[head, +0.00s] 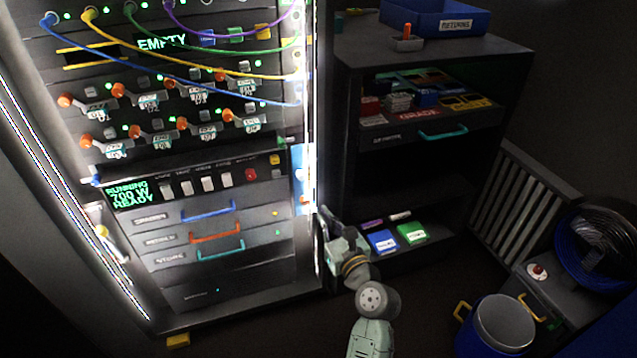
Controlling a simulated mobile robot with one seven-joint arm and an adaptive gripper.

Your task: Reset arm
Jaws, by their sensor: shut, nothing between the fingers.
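My arm rises from the bottom middle of the head view. My gripper (326,222) is at its upper end, beside the lower right edge of the lit rack (235,295). The gripper is small and dark here, its fingers look closed, and I see nothing held in it. The rack carries colored cables, rows of orange-knobbed levers (135,131) and a green display (140,192) reading "RUNNING 700 W READY". A trackball is not clearly visible.
A dark shelf unit (480,50) stands right of the rack, with a blue bin (435,18) on top. Blue (383,241) and green (412,234) boxes lie on its bottom shelf. A bucket (503,323) and a fan (600,245) stand at the lower right. Dark floor lies between.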

